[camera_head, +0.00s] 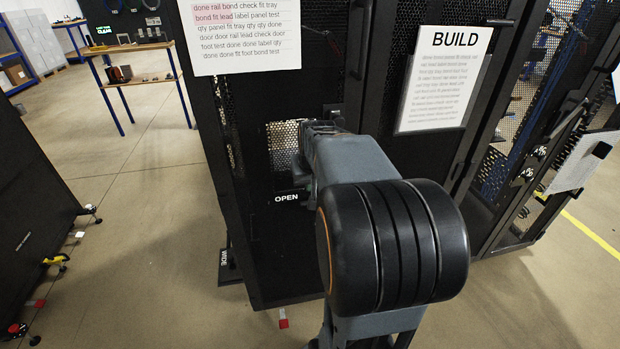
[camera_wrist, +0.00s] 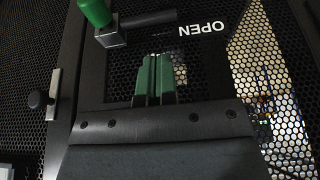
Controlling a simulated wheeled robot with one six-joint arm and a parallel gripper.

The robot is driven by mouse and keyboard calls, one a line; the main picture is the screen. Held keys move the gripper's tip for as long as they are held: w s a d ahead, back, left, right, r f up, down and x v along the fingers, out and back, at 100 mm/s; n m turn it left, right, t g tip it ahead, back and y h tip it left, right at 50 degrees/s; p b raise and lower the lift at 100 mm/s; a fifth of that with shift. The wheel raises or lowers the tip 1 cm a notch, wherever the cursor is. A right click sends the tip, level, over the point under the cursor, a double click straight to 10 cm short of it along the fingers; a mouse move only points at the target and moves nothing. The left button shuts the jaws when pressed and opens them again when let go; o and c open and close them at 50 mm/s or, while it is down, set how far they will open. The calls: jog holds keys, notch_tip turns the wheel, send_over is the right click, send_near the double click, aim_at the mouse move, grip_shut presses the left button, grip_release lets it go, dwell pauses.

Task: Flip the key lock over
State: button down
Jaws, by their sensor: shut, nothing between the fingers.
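In the wrist view, a green grip (camera_wrist: 95,12) joined to a grey metal block and a dark bar (camera_wrist: 150,19) sits on the black perforated rack door; it may be the key lock. A white OPEN label, upside down in this view, (camera_wrist: 202,29) is to the right of it. My gripper (camera_wrist: 153,62) has two green fingers close together, shut and empty. They appear just below and right of the block in the picture; I cannot tell if they touch. In the head view my arm hides the lock and fingertips; the OPEN label (camera_head: 286,198) shows below left of the wrist.
A black knob (camera_wrist: 38,99) on a metal plate is at the left in the wrist view. In the head view, a BUILD sheet (camera_head: 443,80) and another text sheet (camera_head: 245,30) hang on the rack. Open floor (camera_head: 140,200) lies to the left; a workbench (camera_head: 135,65) stands behind.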

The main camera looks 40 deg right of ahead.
jog(key=a+b+x, duration=0.1)
jog(key=x, duration=0.5)
jog(key=shift+s+d+f, duration=0.15)
jog(key=shift+d+f, duration=0.3)
jog(key=shift+f, duration=0.05)
jog(key=shift+a, duration=0.1)
